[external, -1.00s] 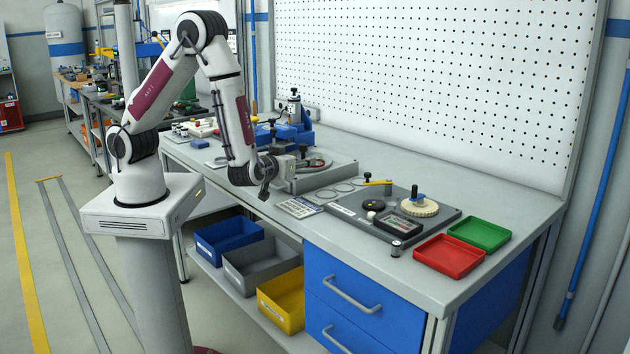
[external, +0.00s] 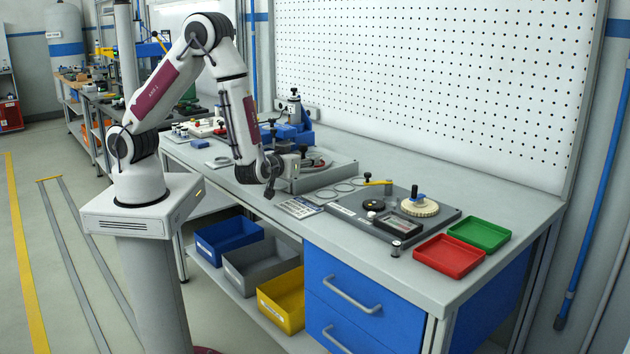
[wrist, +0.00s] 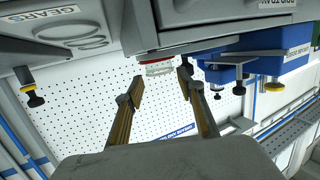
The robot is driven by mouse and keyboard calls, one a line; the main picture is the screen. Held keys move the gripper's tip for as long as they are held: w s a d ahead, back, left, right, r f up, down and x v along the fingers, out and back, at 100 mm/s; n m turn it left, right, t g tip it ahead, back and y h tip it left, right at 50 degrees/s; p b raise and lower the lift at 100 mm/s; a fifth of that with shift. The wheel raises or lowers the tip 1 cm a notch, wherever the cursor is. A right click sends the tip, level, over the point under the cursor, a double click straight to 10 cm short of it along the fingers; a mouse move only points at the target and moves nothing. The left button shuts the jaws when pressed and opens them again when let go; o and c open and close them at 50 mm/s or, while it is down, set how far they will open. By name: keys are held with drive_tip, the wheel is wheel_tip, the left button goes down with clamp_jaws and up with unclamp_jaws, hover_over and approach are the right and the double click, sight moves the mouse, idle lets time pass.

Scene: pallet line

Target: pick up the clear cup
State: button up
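My gripper (external: 270,189) hangs over the front edge of the bench, left of the grey panel with the parts. In the wrist view its two fingers (wrist: 156,88) are apart, with nothing held between them. I cannot make out a clear cup with certainty in either view. In the wrist view a small pale object with a red band (wrist: 159,68) shows beyond the fingertips, against the grey tray's edge. It is too small to tell what it is.
A grey tray (external: 325,179) with cables and black knobs stands behind my gripper. The grey panel (external: 352,218) holds a gear wheel (external: 419,207). A red tray (external: 449,256) and a green tray (external: 480,234) lie at right. Blue, grey and yellow bins sit below the bench.

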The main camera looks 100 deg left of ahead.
drive_tip(key=shift+a, duration=0.15)
drive_tip(key=shift+x, duration=2.45)
drive_tip(key=shift+w+r, duration=0.1)
drive_tip(key=shift+w, duration=0.05)
drive_tip(key=c, duration=0.5)
